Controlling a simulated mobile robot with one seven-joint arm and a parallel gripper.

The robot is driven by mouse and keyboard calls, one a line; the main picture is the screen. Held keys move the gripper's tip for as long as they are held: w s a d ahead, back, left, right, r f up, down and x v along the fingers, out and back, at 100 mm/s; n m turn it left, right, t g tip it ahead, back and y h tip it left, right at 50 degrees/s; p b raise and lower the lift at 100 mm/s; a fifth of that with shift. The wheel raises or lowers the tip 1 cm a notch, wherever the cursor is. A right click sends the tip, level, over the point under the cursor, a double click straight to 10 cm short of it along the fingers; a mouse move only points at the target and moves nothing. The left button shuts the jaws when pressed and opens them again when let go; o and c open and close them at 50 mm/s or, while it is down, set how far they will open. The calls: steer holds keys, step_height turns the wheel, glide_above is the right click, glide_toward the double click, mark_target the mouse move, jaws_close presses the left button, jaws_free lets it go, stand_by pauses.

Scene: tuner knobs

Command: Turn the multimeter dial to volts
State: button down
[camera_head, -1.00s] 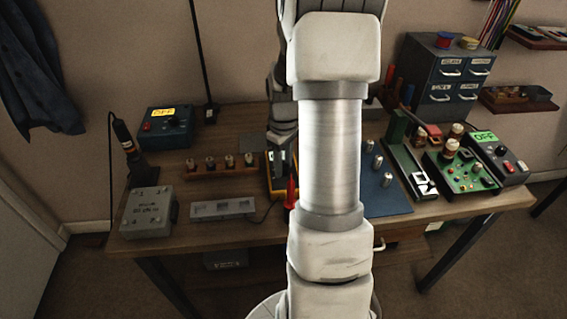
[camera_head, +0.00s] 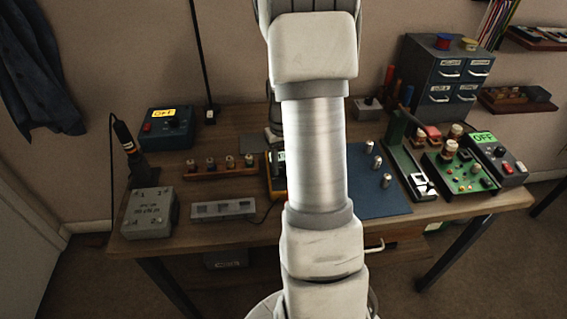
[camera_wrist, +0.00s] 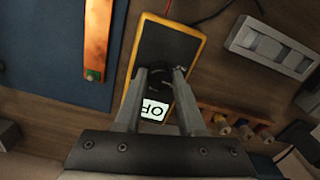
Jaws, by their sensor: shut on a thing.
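The multimeter (camera_wrist: 168,50) has a yellow edge and a dark face and lies on the bench in the wrist view. Its light display (camera_wrist: 155,108) shows letters starting "OF", upside down and partly hidden by a finger. In the head view only the left part of the multimeter (camera_head: 270,178) shows beside my arm. My gripper (camera_wrist: 160,75) is over its face, with its two fingers shut on the dark dial (camera_wrist: 161,77). The fingers hide much of the dial, so I cannot tell where it points.
A grey strip box (camera_head: 223,209) and a wooden rack of knobs (camera_head: 218,169) stand left of the multimeter. A blue mat (camera_head: 385,202) with metal posts lies to the right. A dark lead (camera_wrist: 215,14) runs from the meter's end.

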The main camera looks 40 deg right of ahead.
steer(key=m+p, duration=0.1)
steer(key=m, duration=0.4)
steer(key=shift+m, duration=0.3)
stand_by(0.4)
steer(key=c, duration=0.5)
jaws_free()
step_height(320, 180, up, 18)
steer(key=p, duration=0.2)
steer(key=shift+f+p, duration=0.25)
steer(key=shift+p, duration=0.1)
